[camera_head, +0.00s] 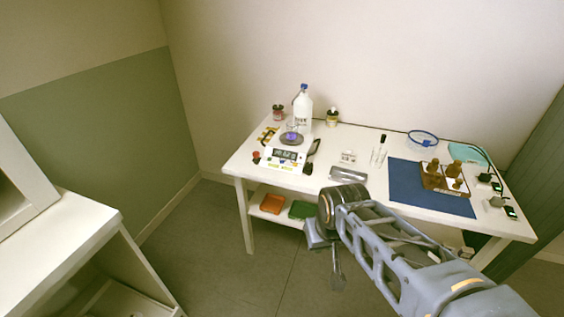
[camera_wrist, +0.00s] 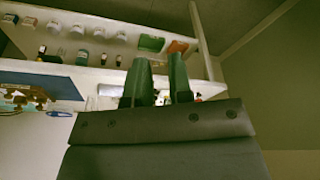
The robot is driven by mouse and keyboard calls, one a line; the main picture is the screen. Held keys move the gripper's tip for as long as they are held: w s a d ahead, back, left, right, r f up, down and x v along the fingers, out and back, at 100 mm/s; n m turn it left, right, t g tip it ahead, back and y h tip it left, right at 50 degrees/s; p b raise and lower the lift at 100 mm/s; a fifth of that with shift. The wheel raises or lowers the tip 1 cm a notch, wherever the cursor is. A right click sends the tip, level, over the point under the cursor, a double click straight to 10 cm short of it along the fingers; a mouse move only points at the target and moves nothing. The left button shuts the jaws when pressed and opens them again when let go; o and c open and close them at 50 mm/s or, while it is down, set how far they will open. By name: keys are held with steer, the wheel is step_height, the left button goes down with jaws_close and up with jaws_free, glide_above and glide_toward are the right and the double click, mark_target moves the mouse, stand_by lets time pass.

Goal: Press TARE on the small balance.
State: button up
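The small white balance (camera_head: 284,156) stands at the left front of the white table, with a dark lit display facing the front. Small green and yellow marks run along its front below the display; they are too small to read, so I cannot tell which is TARE. A small glass vessel (camera_head: 291,130) stands on its round dark pan. The balance cannot be made out in the wrist view.
A white bottle (camera_head: 302,106) stands behind the balance; a black tool (camera_head: 312,150) lies at its right. A grey metal piece (camera_head: 348,174) lies near the front edge. A blue mat (camera_head: 420,188) and brown bottle rack (camera_head: 436,180) are at right. The lower shelf holds orange (camera_head: 271,204) and green (camera_head: 302,210) trays.

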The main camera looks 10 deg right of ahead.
jaws_close()
stand_by(1.3)
